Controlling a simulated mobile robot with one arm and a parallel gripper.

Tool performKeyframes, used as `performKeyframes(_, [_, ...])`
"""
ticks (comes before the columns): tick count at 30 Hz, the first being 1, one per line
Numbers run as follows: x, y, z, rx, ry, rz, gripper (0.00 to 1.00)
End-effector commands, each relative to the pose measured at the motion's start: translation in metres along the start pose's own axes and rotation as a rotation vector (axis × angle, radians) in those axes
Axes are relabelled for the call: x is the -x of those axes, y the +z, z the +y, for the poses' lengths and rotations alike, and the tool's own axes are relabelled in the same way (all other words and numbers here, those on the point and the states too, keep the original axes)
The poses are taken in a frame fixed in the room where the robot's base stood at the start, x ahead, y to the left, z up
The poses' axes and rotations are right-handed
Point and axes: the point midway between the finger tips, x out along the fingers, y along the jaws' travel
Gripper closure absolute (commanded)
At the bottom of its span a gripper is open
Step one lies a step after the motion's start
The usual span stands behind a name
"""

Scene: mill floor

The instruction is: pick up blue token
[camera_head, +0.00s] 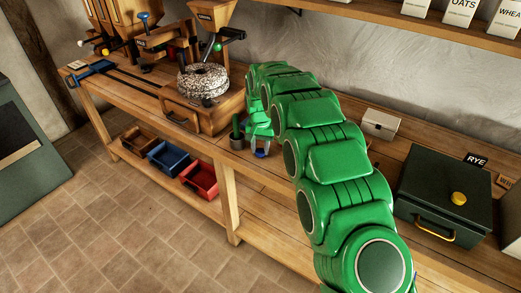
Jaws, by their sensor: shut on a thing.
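My green arm reaches over the wooden workbench (270,182), and my gripper (261,148) is at its far end, low over the bench. The gripper is shut on a small blue thing, the blue token (261,154), which shows at the fingertips. The token is small in the picture and partly covered by the fingers. I cannot tell whether it touches the bench top.
A dark green box (443,195) and a white box (380,124) stand to the right. Brown, blue and red bins (199,179) sit below.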

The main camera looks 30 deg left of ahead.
Motion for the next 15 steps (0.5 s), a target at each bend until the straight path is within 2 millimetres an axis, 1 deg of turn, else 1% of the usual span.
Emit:
performKeyframes(7, [0.026,0.0,0.001,-0.001,0.001,0.0,0.91])
performKeyframes(15, [0.042,0.012,0.005,-0.001,0.0,0.001,0.91])
